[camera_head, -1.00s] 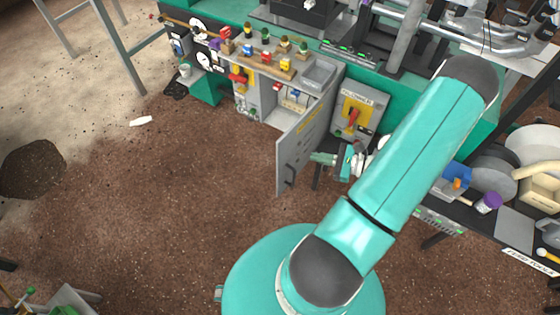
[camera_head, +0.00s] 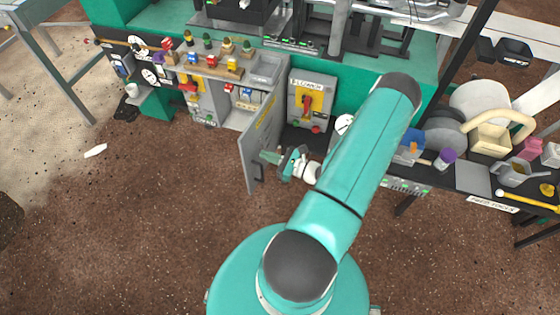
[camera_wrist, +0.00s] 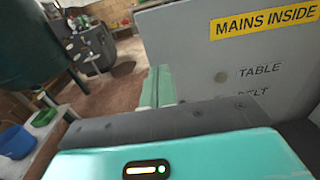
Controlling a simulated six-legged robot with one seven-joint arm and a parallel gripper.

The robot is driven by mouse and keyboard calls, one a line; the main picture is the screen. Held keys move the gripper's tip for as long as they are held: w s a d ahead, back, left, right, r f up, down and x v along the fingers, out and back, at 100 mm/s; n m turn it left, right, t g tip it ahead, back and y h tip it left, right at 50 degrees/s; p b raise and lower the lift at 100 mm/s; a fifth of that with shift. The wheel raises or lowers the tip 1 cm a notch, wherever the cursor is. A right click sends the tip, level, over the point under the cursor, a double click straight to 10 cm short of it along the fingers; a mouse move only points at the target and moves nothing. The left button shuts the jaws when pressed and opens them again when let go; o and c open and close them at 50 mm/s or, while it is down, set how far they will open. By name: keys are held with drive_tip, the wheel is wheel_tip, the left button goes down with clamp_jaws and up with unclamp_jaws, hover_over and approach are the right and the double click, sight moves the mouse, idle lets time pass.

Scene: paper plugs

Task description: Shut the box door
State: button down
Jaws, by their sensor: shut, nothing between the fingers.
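The grey box door (camera_head: 264,136) stands swung open from the grey box (camera_head: 240,104) in the head view, sticking out toward me. In the wrist view, my teal fingers (camera_wrist: 157,88) point ahead beside the door's face. I cannot tell whether they touch it.
A grey panel with a red and yellow switch (camera_head: 310,100) is right of the open door. A shelf of small coloured items (camera_head: 210,66) runs above the box. A cluttered black table (camera_head: 470,177) is at the right. The brown floor in front of the door is clear.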

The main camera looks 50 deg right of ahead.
sight(245, 148)
drive_tip(key=x, duration=0.5)
drive_tip(key=shift+w+a, duration=0.1)
drive_tip(key=shift+w, duration=0.25)
drive_tip(key=shift+w+a, duration=0.1)
